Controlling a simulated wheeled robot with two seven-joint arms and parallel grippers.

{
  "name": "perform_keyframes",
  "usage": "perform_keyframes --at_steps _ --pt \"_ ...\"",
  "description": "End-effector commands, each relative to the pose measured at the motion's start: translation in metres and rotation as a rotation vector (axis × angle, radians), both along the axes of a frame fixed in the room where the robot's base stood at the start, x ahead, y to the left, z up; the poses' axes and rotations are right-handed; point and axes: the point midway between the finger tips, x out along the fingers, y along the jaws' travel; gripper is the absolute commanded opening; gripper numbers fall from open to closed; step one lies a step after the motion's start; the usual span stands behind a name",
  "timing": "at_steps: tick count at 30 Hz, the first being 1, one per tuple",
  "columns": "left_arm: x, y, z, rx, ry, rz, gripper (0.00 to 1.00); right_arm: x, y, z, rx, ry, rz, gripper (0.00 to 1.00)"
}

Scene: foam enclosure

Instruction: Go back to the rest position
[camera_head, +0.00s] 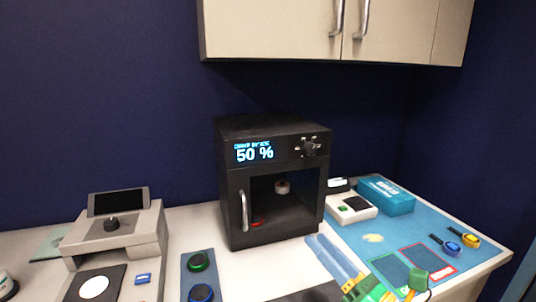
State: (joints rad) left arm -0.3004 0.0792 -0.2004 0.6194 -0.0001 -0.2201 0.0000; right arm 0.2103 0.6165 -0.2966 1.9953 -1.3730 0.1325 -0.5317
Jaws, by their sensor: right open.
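My right gripper (388,287) shows in green and yellow at the bottom edge, right of the middle. It is open, and its lower part is cut off by the frame. It is in front of the blue mat's near edge, and I see nothing held in it. My left gripper is not in view.
A black oven-like box (234,190) reading "50 %" stands at the back, with a small round item (282,187) inside. A grey device (145,222) is left. A blue mat (385,232) bears a teal case (386,196) and a white device (351,208). Cabinets (290,30) hang above.

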Motion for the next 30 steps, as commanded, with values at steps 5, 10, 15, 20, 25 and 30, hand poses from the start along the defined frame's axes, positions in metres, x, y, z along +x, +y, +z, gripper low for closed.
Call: perform_keyframes --at_steps 5,10,15,20,25,30 --pt "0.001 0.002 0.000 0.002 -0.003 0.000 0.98 -0.002 -0.036 0.002 0.467 0.152 -0.096 0.45" --pt "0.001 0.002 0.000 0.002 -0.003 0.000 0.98 -0.009 -0.096 -0.051 1.054 0.419 -0.306 0.45" --pt "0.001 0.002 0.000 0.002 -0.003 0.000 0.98 -0.048 -0.128 -0.149 1.565 0.733 -0.603 0.45" --pt "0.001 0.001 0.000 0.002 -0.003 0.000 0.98 -0.113 -0.120 -0.231 1.899 1.019 -0.916 0.45" --pt "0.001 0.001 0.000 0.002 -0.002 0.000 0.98 -0.184 -0.091 -0.279 2.095 1.269 -1.215 0.45" --pt "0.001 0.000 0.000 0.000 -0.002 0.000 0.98 -0.241 -0.063 -0.308 2.172 1.464 -1.470 0.45"
